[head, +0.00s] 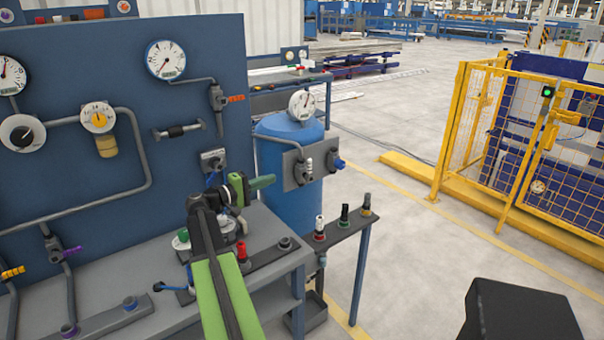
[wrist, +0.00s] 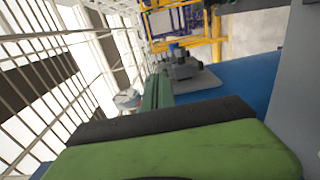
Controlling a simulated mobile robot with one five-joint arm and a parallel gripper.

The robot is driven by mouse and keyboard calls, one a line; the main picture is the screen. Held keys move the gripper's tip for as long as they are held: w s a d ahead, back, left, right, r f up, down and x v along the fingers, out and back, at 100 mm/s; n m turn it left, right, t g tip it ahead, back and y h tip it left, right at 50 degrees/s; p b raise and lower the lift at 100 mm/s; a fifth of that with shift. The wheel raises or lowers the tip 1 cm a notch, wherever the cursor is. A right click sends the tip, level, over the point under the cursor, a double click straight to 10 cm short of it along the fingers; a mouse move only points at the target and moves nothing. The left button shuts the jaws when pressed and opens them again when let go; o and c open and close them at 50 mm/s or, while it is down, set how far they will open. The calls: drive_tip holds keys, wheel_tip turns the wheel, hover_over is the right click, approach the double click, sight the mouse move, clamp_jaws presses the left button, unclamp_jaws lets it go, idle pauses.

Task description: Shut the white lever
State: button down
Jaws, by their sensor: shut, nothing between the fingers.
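The white lever (head: 309,168) looks like a small pale handle on a valve. The valve sits on a grey plate (head: 292,175) at the front of the blue tank (head: 286,205). The lever seems to point up and down, but it is too small to be sure. My gripper (head: 272,181) is shut and empty. In the head view it appears just left of the plate and lower than the lever, with a gap between them.
A blue knob (head: 340,163) stands out at the plate's right edge. A white gauge (head: 302,104) tops the tank. The blue panel (head: 90,200) with gauges and pipes is at left. A narrow stand (head: 340,231) bears several coloured fittings.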

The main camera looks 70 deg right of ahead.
sight(308, 165)
drive_tip(key=x, duration=1.4)
drive_tip(key=shift+r, duration=0.1)
